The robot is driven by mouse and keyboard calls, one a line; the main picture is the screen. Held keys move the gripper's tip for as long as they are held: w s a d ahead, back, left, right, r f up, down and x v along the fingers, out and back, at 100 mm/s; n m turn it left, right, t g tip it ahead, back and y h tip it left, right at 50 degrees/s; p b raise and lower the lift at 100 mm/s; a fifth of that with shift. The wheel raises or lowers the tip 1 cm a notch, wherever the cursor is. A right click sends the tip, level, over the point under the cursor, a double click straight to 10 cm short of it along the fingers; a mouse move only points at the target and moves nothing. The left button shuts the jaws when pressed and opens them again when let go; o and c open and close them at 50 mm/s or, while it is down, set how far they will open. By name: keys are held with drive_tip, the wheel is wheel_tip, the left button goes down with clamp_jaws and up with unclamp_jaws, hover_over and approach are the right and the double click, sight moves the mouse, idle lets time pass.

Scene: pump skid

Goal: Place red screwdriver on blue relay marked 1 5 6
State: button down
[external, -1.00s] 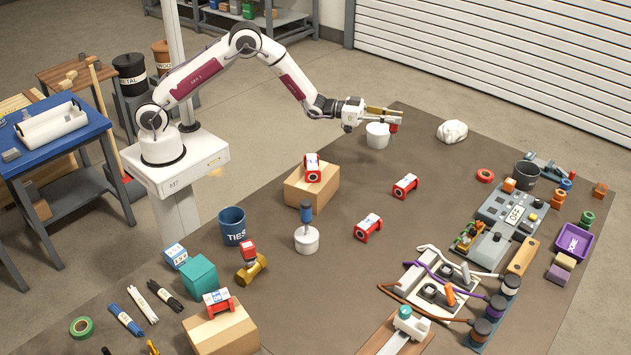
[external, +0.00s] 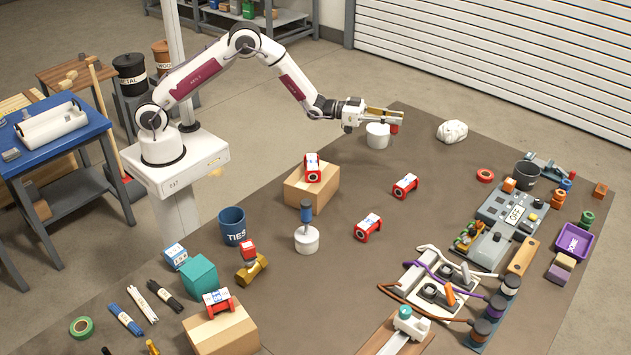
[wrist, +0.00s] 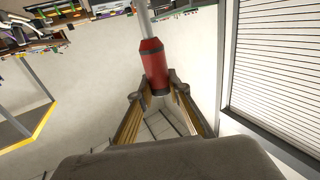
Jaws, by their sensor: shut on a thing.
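My gripper (external: 396,117) is held in the air at the back of the mat, near the white cup. It is shut on a red screwdriver (wrist: 154,62). In the wrist view the fingertips (wrist: 158,92) grip the end of its red handle, and the grey shaft points away from the gripper. In the external view only a small red part (external: 394,128) shows at the fingers. A blue and white block (external: 176,256), which looks like the relay, sits on the mat at the left. Its marking is too small to read.
A teal block (external: 199,275) and a blue TIES cup (external: 232,226) stand near the blue block. Red and white parts stand on cardboard boxes (external: 312,190) and on the mat. Panels and cables crowd the right side. The middle back of the mat is clear.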

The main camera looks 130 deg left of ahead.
drive_tip(key=w+d+r, duration=0.3)
drive_tip(key=w+d, duration=0.3)
drive_tip(key=d, duration=0.5)
drive_tip(key=w+d+r, duration=0.3)
drive_tip(key=w+d, duration=0.3)
drive_tip(key=d, duration=0.5)
drive_tip(key=s+d+r, duration=0.2)
drive_tip(key=d, duration=3.2)
drive_tip(key=s+d, duration=1.6)
drive_tip(key=a+f+v, duration=0.1)
drive_tip(key=v, duration=1.2)
drive_tip(key=shift+s+d+f+n+y, duration=0.3)
drive_tip(key=shift+s+f+y, duration=0.1)
drive_tip(key=shift+s, duration=0.15)
